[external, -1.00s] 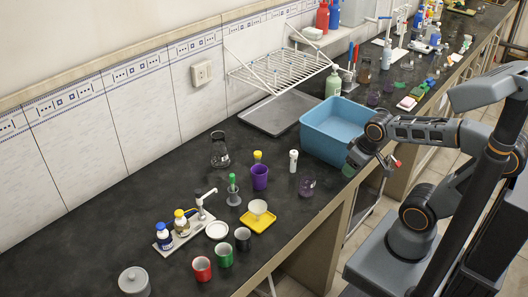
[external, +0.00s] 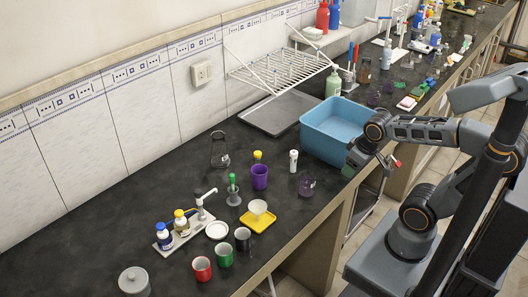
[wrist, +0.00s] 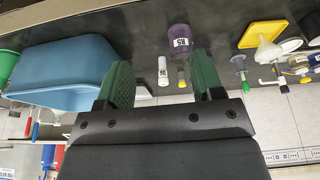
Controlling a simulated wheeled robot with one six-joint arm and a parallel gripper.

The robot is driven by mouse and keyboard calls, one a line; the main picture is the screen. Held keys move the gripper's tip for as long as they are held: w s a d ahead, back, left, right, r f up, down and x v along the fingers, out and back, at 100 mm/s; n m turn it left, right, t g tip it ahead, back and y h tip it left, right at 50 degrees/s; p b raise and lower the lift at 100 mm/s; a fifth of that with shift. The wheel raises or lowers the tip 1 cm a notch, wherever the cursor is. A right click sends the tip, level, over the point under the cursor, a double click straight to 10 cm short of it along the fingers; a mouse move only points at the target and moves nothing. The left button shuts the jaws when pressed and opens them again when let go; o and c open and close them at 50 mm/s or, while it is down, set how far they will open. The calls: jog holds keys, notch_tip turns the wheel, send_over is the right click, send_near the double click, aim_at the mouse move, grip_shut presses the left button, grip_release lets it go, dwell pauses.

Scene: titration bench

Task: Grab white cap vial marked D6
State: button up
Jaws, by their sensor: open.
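A slim white-capped vial (external: 293,160) stands upright on the dark bench, left of the blue tub. In the wrist view it (wrist: 162,73) shows between my two fingers, farther off, with a small label too small to read surely. My gripper (external: 355,160) is at the bench's front edge by the tub, right of the vial and apart from it. Its green fingers (wrist: 161,64) are spread in the wrist view, with nothing held. A yellow-capped vial (external: 257,157) stands farther back left; it also shows in the wrist view (wrist: 182,77), close beside the white-capped vial.
A labelled purple beaker (external: 306,186) stands in front of the vial. A purple cup (external: 260,176) and an Erlenmeyer flask (external: 220,158) stand to its left. The blue tub (external: 337,130) is a tall obstacle on the right.

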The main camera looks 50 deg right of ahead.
jog(key=n, duration=0.1)
jog(key=n+t+h+b, duration=0.25)
jog(key=n+h, duration=0.95)
jog(key=n, duration=1)
send_near(295, 152)
jog(key=x, duration=0.4)
jog(key=p+x, duration=0.1)
jog(key=x, duration=0.1)
jog(key=shift+w+a+f, duration=0.2)
jog(key=shift+w+f, duration=0.05)
jog(key=shift+f, duration=0.1)
jog(key=shift+p+x, duration=0.4)
jog(key=shift+x, duration=2.6)
jog(key=shift+d, duration=0.1)
jog(key=c, duration=1)
jog(key=shift+r, duration=0.1)
